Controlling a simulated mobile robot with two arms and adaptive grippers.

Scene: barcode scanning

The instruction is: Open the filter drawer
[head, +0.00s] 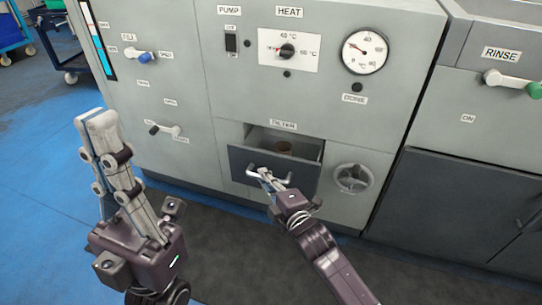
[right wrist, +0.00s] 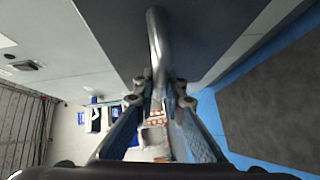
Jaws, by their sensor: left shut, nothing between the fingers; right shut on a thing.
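The filter drawer (head: 300,176) is a dark grey front under the FILTER label, and it stands pulled out from the grey machine, with its inside showing from above. My right gripper (head: 264,174) is shut on the drawer's bar handle (head: 284,178). In the right wrist view the metal handle (right wrist: 156,45) runs down between the fingers (right wrist: 160,95). My left gripper (head: 97,118) is shut and empty, raised at the left in front of the machine, apart from it.
A valve wheel (head: 353,178) is just right of the drawer. Levers (head: 165,130) and a gauge (head: 365,50) are on the panel. A second machine with a RINSE lever (head: 512,83) stands at the right. A cart (head: 60,45) is at the back left. The floor in front is clear.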

